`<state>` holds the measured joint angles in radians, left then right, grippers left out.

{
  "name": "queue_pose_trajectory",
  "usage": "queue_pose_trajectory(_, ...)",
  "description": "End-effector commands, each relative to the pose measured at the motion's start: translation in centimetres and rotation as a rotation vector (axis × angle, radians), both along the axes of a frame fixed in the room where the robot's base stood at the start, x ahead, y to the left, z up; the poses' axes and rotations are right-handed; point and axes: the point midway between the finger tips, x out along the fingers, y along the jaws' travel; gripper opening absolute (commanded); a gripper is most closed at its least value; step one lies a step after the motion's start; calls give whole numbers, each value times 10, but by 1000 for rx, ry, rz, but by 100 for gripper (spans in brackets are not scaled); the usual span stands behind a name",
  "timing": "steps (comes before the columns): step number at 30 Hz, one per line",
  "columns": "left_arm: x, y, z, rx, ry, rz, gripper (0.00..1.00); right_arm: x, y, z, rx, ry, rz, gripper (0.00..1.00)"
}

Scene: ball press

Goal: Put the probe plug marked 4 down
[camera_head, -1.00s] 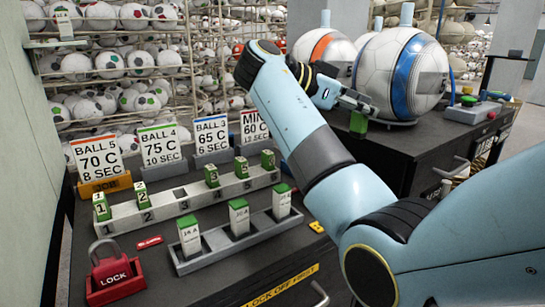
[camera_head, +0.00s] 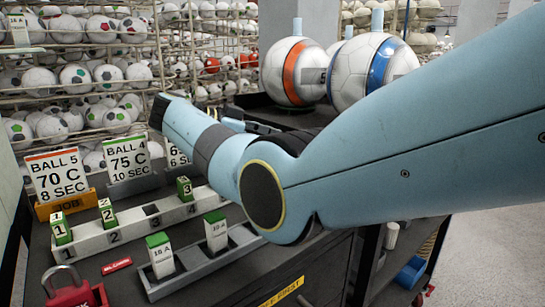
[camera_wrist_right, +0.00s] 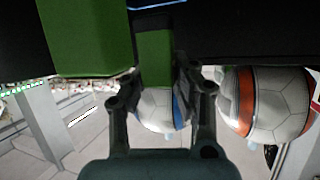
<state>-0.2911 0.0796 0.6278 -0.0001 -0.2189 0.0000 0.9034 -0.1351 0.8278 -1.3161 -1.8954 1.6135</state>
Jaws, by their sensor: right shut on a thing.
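My right gripper (camera_wrist_right: 162,98) is shut on a green plug (camera_wrist_right: 155,55) in the right wrist view. The number on this plug is not visible. The gripper holds it near a dark surface along the top of that view; contact cannot be told. In the head view the gripper is mostly hidden behind my arm. The numbered rack (camera_head: 88,243) holds green-topped plugs marked 1 (camera_head: 61,228), 2 (camera_head: 107,213) and 3 (camera_head: 185,189). The plug marked 3 stands behind the rack's figure 4, and the socket behind figure 3 is empty. My left gripper is not in view.
A large green block (camera_wrist_right: 85,38) is close beside the held plug. A front rack (camera_head: 202,269) holds taller green-topped blocks. A red padlock (camera_head: 66,287) and job cards (camera_head: 57,174) are at the left. My arm covers the numbered rack's right end. Two striped balls (camera_head: 292,72) stand behind.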

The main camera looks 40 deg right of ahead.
Motion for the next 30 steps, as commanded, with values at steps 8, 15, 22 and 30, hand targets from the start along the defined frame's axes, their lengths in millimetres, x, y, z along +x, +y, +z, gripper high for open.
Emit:
queue_pose_trajectory(8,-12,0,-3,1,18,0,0,0,-1,-30,-1,1,0,0)
queue_pose_trajectory(15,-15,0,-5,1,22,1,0,-1,-1,-31,1,2,0,0)
queue_pose_trajectory(22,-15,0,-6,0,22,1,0,-1,-1,-32,1,2,0,47)
queue_pose_trajectory(30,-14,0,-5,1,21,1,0,-1,-1,-31,1,2,0,49)
